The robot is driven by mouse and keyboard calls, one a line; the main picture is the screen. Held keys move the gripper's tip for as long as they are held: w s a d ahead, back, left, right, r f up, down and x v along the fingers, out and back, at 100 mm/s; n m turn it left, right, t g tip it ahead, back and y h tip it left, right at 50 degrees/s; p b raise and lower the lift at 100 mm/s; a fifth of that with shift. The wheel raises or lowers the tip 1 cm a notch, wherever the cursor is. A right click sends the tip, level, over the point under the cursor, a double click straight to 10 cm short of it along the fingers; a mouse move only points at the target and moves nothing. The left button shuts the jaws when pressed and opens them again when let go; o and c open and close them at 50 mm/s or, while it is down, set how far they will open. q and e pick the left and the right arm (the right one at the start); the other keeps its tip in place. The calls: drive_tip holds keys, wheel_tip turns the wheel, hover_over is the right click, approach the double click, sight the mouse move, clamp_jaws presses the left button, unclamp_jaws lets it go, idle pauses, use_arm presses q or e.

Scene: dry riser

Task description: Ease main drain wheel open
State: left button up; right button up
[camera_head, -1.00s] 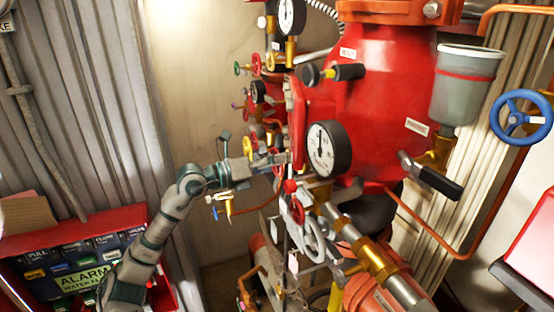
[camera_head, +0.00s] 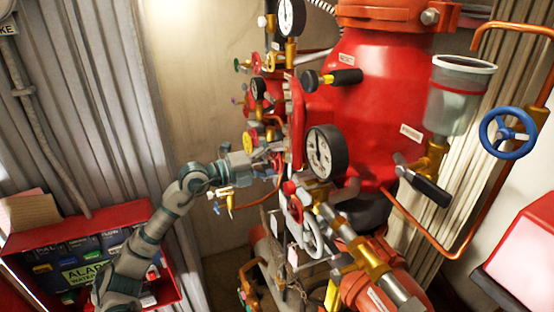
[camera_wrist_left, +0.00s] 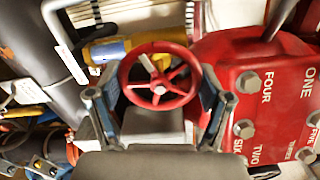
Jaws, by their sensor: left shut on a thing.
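My left gripper (camera_head: 276,160) reaches in from the left to the cluster of small valves and gauges beside the big red riser body (camera_head: 385,95). In the left wrist view a red spoked handwheel (camera_wrist_left: 158,82) lies between the two fingers of this gripper (camera_wrist_left: 158,103), with a finger at each side of its rim. The gripper is shut on this wheel. In the head view the gripper and nearby parts largely hide the held wheel. Whether it is the main drain wheel cannot be read from a label. My right gripper is not in view.
A large gauge (camera_head: 325,152) stands just right of the gripper. Below it are a grey handwheel (camera_head: 313,240) and brass pipework (camera_head: 365,255). A blue handwheel (camera_head: 508,132) is at far right. A red alarm box (camera_head: 125,222) is at lower left. Bare wall (camera_head: 195,85) lies above my forearm.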

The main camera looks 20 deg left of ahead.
use_arm(q)
drive_tip(key=shift+d+f, duration=0.1)
drive_tip(key=shift+f, duration=0.35)
drive_tip(key=o, duration=1.1)
drive_tip(key=shift+w, duration=0.15)
drive_tip(key=shift+r, duration=0.15)
drive_tip(key=shift+a, duration=0.25)
drive_tip(key=shift+s+a, duration=0.35)
drive_tip(key=shift+a, duration=0.05)
drive_tip(key=shift+v, duration=5.45)
drive_tip(key=shift+s, duration=0.1)
